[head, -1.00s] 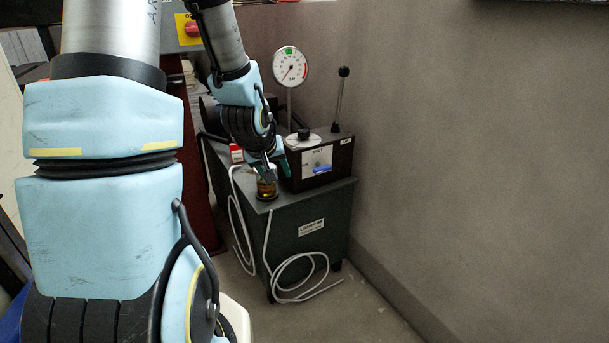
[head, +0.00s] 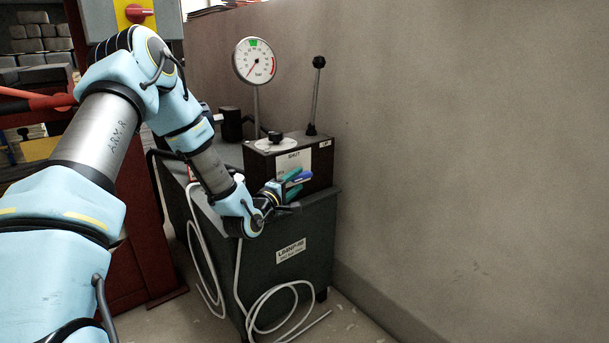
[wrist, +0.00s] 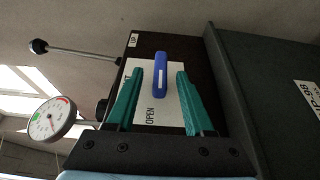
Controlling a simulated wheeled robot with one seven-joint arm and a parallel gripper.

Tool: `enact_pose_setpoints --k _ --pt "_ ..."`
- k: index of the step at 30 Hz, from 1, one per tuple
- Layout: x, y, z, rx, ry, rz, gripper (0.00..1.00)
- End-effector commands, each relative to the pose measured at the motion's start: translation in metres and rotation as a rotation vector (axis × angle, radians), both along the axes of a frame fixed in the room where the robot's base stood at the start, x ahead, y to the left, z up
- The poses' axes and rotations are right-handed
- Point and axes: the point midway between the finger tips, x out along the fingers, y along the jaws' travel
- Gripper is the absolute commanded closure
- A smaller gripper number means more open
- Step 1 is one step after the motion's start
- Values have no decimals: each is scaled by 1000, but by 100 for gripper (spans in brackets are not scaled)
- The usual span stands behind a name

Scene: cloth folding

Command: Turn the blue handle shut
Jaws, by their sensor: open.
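The blue handle (wrist: 161,76) is on a white plate (wrist: 150,110) marked OPEN, on the front of a black box. In the head view the handle (head: 303,176) lies roughly level, below the word SHUT on the plate. My gripper (wrist: 159,74) is open, with one green finger on each side of the handle in the wrist view. Visible gaps separate the fingers from the handle there. In the head view my gripper (head: 290,183) is at the box front, and its fingers partly cover the handle. I cannot tell whether they touch it.
The black box (head: 262,160) stands on a dark green cabinet (head: 310,235). A white hose (head: 262,295) coils at the cabinet's front. A bare wall stands close on the right.

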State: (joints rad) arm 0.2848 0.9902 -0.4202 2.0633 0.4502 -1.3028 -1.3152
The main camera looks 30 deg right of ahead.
Motion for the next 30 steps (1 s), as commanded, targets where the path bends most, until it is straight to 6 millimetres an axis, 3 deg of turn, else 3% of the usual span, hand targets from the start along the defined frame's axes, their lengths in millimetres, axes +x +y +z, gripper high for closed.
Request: enact_pose_setpoints --k 10,24,30 --pt "33 -49 -1 1 -1 1 48" --pt "40 -60 -1 3 1 1 48" --pt "40 -60 -1 3 1 1 70"
